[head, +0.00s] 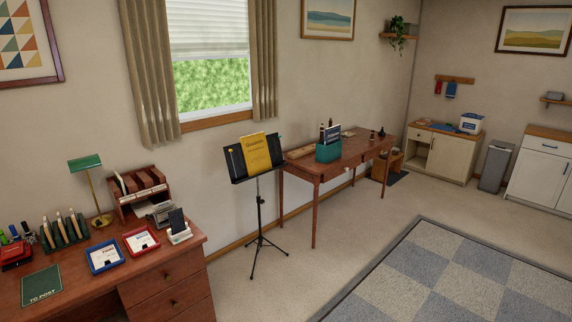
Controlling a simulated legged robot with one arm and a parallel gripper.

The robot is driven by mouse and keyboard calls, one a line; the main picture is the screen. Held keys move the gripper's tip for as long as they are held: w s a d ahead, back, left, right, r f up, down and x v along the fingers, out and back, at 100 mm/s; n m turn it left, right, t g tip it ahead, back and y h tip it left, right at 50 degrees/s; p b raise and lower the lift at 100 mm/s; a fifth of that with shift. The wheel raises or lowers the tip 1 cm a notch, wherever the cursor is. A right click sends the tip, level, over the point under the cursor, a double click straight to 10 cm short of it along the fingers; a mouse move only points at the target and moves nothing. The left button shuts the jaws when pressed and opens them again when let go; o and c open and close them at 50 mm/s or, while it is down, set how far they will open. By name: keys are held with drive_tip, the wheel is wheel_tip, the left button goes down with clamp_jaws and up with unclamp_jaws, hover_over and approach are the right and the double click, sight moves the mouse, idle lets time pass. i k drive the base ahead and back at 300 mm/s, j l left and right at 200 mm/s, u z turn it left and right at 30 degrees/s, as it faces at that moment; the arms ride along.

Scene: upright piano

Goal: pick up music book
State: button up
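A yellow music book (256,153) with dark print on its cover stands tilted back on a black music stand (237,171). The stand has a thin pole and tripod legs on the carpet, in front of the wall below the window. A thin, light-coloured stick-like item lies on the desk to the left of the book. My gripper is not in view.
A wooden desk (168,268) with trays and stationery stands at the near left. A slim wooden table (345,157) with a green box (328,152) stands just right of the stand. Open carpet and a checked rug (450,270) fill the right foreground.

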sight(256, 155)
drive_tip(key=i+u, duration=0.1)
drive_tip(key=i, duration=1.15)
drive_tip(key=i+l+u, duration=0.1)
drive_tip(key=i, duration=1.15)
